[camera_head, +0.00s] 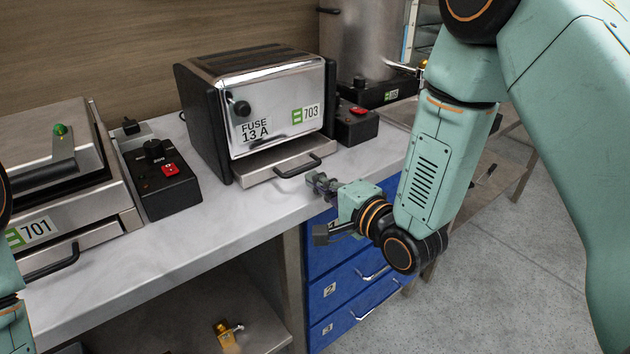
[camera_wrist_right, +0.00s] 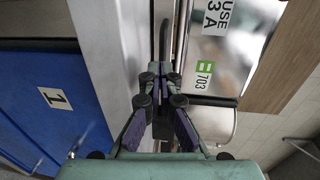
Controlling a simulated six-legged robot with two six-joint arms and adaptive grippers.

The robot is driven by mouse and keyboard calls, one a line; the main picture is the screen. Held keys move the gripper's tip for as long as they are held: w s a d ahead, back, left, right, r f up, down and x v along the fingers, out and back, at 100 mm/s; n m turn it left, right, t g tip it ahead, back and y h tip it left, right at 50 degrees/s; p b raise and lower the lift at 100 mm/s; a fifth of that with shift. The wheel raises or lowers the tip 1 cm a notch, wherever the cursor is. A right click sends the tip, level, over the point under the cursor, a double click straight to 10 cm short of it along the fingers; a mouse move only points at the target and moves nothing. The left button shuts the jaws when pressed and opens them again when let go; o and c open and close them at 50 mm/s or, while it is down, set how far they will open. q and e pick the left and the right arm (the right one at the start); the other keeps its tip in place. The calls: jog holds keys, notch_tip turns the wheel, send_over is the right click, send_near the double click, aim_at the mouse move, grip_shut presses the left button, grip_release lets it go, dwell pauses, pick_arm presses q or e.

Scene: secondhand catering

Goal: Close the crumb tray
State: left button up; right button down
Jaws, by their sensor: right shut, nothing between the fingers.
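The crumb tray (camera_head: 262,172) is a flat metal tray sticking out from under the front of the chrome toaster (camera_head: 280,95) marked 703. Its black bar handle (camera_head: 299,168) is at the front edge. My right gripper (camera_head: 314,180) is shut and empty, just in front of the handle's right part. In the right wrist view the shut fingers (camera_wrist_right: 160,80) point at the dark handle (camera_wrist_right: 164,43); I cannot tell whether they touch it. Of my left arm only parts show at the left edge; its gripper is out of view.
A press marked 701 (camera_head: 62,165) and a black control box (camera_head: 160,182) with a red switch stand left on the pale counter (camera_head: 215,225). Another black box (camera_head: 355,125) stands right of the toaster. Blue drawers (camera_head: 345,285) lie below.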

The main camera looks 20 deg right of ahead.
aim_at(304, 171)
jog(key=shift+x, duration=0.85)
jog(key=shift+s+d, duration=0.1)
jog(key=shift+s, duration=0.15)
jog(key=x, duration=0.3)
jog(key=shift+w+r, duration=0.1)
jog(key=shift+r, duration=0.05)
jog(key=shift+w+a, duration=0.2)
jog(key=shift+w, duration=0.35)
jog(key=shift+s, duration=0.1)
